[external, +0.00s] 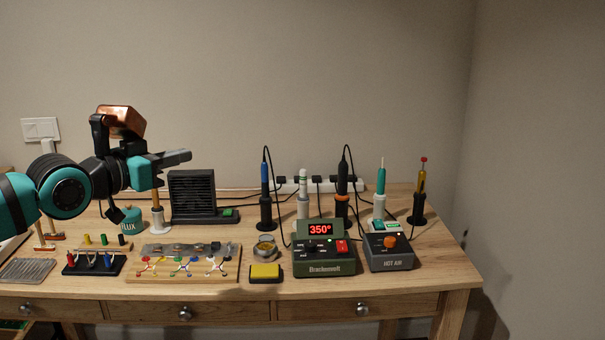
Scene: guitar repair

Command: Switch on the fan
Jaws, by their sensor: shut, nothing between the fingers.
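The fan (192,193) is a dark, square, slatted unit standing at the back of the workbench, left of centre. Its dark base extends to the right and carries a green switch (228,212). The switch's position is too small to tell. My gripper (188,156) is shut and empty, pointing right. In the picture it sits just above the fan's top edge, apart from the switch. How far it is from the fan in depth I cannot tell.
A flux jar (131,221) stands left of the fan. Boards with small parts lie in front. Right are a brass-wool pot (265,248), a yellow sponge (265,272), a soldering station (324,257), a hot-air unit (389,255) and upright tools in stands.

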